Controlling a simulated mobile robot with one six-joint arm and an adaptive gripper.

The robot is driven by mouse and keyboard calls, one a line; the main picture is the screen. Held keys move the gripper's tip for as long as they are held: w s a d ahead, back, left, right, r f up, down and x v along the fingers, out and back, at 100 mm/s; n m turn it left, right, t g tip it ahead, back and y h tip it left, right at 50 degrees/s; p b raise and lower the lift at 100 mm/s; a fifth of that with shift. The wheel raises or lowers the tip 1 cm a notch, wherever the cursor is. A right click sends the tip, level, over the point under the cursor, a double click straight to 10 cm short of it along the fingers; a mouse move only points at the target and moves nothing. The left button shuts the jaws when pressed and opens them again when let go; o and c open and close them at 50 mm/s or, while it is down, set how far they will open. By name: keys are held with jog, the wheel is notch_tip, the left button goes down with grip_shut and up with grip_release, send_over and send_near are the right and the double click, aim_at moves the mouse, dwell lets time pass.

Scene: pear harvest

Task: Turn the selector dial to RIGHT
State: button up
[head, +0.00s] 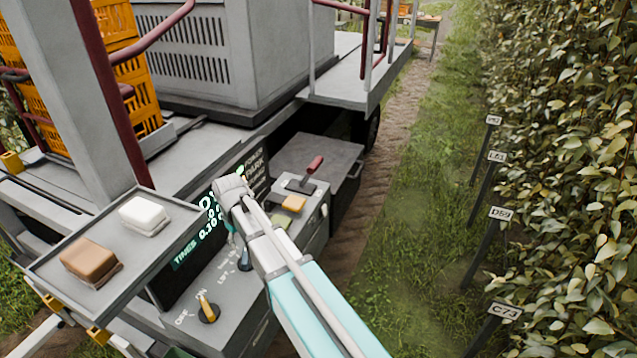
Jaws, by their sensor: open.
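A dark dial (244,262) stands on the sloped grey control panel (232,318), with small lettering on its left that is too small to read surely. Part of this dial is hidden behind my arm. It may be the selector dial; I cannot tell its setting. My gripper (231,236) points down at the panel just above and left of this dial, largely hidden by my wrist. It is open, and I cannot tell whether it touches anything. A yellow-handled knob (208,309) marked OFF and ON sits nearer on the panel.
A lit display (190,250) stands behind the panel, partly covered by my arm. A grey tray (105,250) with a brown block (91,260) and a white block (145,215) juts out at left. A red-handled lever (315,165) and a yellow button (294,203) lie beyond my arm.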

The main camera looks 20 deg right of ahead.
aim_at(244, 255)
jog(key=shift+r+p, duration=3.1)
jog(key=shift+r, duration=0.35)
jog(key=s+d+f+m+b, duration=0.5)
jog(key=s+d+f+b, duration=1)
jog(key=s, duration=0.1)
jog(key=w+d+r+n+t+y+p, duration=0.2)
jog(key=w+d+r+n, duration=0.1)
jog(key=w, duration=0.5)
jog(key=w+d+r+n+t+y+p, duration=0.2)
jog(key=w+d+r, duration=0.3)
jog(key=w, duration=0.3)
jog(key=w+d+r+n+t+y+p, duration=0.2)
jog(key=w+d+r+n+y+p, duration=0.1)
jog(key=w, duration=0.5)
jog(key=shift+w+d+r+n, duration=0.3)
jog(key=shift+d+r, duration=0.2)
jog(key=shift+r, duration=0.75)
jog(key=shift+s+a, duration=0.1)
